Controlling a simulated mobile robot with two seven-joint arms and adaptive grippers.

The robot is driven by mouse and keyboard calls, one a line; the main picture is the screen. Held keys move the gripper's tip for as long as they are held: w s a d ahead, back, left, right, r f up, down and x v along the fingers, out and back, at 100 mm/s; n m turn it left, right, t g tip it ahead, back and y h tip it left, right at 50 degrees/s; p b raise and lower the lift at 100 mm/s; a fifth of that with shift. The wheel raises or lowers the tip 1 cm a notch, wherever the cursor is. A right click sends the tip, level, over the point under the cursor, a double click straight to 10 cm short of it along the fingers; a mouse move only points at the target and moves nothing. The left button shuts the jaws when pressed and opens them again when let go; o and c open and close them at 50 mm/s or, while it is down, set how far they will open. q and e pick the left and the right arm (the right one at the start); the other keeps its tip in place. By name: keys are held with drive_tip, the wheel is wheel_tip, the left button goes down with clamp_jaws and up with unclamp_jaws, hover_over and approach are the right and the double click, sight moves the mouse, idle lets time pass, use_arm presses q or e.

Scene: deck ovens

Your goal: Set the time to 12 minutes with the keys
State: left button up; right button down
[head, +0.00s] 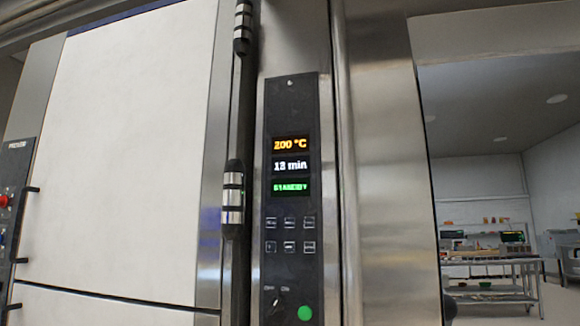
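The oven's black control panel (291,200) stands upright in the middle of the head view. Its time display (290,165) shows white digits and "min"; the second digit is blurred, and I cannot tell whether it reads 12 or 13. Above it the temperature display (290,144) reads 200 °C in orange. Below it a green display (290,188) reads STANDBY. Two rows of small keys (290,235) sit under the displays, their labels too small to read. Neither of my grippers is in view.
A green button (305,313) and a dark knob (276,309) sit low on the panel. A tall pale oven door (130,150) with a dark hinge bar (236,140) is to the left. A steel column (385,170) is to the right; a steel table (500,270) stands farther back.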

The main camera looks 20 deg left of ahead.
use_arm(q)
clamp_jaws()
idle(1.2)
